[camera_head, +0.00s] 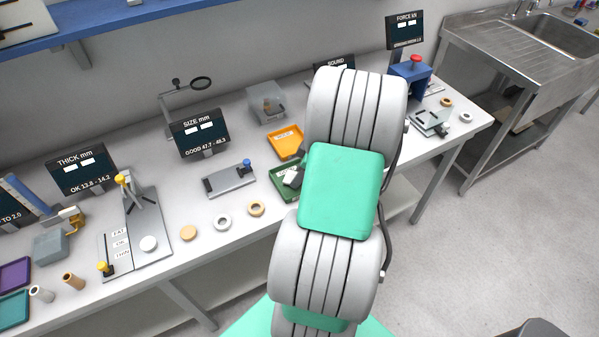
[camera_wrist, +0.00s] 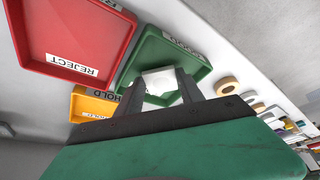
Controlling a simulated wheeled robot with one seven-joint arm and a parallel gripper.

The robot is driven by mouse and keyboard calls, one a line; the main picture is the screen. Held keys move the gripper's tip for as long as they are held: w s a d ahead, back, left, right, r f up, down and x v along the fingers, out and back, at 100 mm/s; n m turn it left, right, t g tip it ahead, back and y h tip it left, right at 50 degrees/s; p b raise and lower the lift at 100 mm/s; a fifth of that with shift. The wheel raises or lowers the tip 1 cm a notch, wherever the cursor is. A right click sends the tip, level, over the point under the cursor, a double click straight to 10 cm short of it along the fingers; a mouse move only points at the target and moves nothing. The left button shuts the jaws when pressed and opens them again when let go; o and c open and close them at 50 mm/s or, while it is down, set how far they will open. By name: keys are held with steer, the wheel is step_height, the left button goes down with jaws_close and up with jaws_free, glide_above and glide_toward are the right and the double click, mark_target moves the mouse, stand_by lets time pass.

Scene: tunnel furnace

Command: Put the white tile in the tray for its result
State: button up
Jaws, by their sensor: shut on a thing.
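The white tile (camera_wrist: 158,76) is between the two dark fingers of my gripper (camera_wrist: 160,84) in the wrist view. My gripper is shut on it. I cannot tell whether the tile touches the tray floor. In the head view the green tray (camera_head: 278,190) is partly covered by my arm. The red tray (camera_wrist: 75,30) reads REJECT and the yellow tray (camera_wrist: 90,104) reads HOLD. The yellow tray also shows in the head view (camera_head: 284,138).
A size gauge (camera_head: 229,180) stands left of the green tray. Ring-shaped pieces (camera_head: 256,209) lie along the bench front. Displays for thickness (camera_head: 82,169) and size (camera_head: 199,134) stand at the back. A blue press (camera_head: 410,76) is at the right, a sink (camera_head: 555,35) beyond.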

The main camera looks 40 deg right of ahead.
steer(key=shift+f, duration=0.55)
steer(key=o, duration=1.3)
steer(key=shift+o, duration=0.2)
steer(key=shift+r, duration=0.15)
steer(key=b+v, duration=0.2)
steer(key=v, duration=0.9)
steer(key=w+a+r+m+g+h, duration=0.1)
steer(key=w+a+r, duration=0.2)
steer(key=a, duration=0.6)
steer(key=w+a+r+m, duration=0.1)
steer(key=w+a+r, duration=0.15)
steer(key=a, duration=0.65)
steer(key=s+a+m+t+h, duration=0.1)
steer(key=s+a+m, duration=0.2)
steer(key=a, duration=0.9)
steer(key=shift+s+a+r+m, duration=0.2)
steer(key=shift+s+r+m, duration=0.15)
steer(key=shift+s, duration=0.7)
